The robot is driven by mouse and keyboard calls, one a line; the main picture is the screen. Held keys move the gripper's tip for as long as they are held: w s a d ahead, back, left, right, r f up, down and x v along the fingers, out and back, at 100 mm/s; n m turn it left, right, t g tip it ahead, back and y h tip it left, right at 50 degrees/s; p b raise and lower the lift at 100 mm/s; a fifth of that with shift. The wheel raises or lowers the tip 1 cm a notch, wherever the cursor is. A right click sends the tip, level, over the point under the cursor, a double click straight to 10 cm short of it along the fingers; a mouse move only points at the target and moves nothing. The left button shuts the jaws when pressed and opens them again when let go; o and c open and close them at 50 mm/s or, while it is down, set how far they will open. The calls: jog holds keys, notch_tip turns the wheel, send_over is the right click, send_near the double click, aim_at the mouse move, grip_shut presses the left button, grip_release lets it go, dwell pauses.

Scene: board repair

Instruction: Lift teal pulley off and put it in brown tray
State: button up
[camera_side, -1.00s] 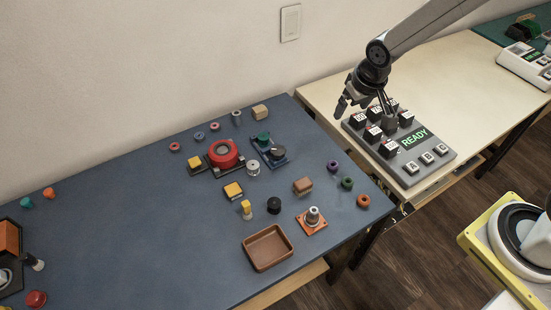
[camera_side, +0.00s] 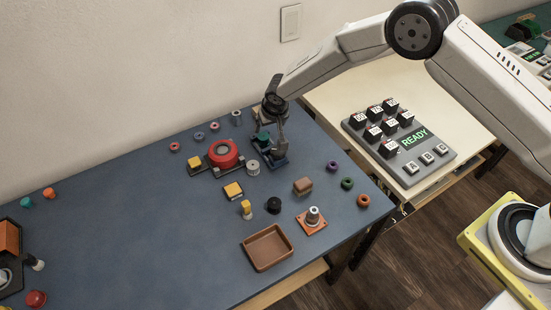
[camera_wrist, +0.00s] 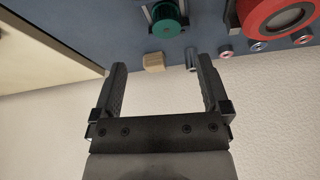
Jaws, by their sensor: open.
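In the wrist view the teal pulley (camera_wrist: 167,20) shows at the top, beyond the fingertips. My gripper (camera_side: 281,130) is over that base, right beside the pulley in the side view. In the wrist view my gripper (camera_wrist: 163,66) is open, with nothing between its fingers. The brown tray (camera_side: 268,248) lies empty near the table's front edge.
A wooden block (camera_wrist: 154,61) shows near the fingertips in the wrist view. An orange plate with a post (camera_side: 313,217) is right of the tray. The table's left middle is clear.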

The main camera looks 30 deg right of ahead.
aim_at(264, 137)
jog(key=shift+w+a+f, duration=0.3)
jog(key=shift+a+f, duration=0.1)
jog(key=shift+f, duration=0.15)
jog(key=shift+f, duration=0.1)
jog(key=shift+x, duration=1.2)
jog(key=shift+x, duration=2.6)
grip_shut()
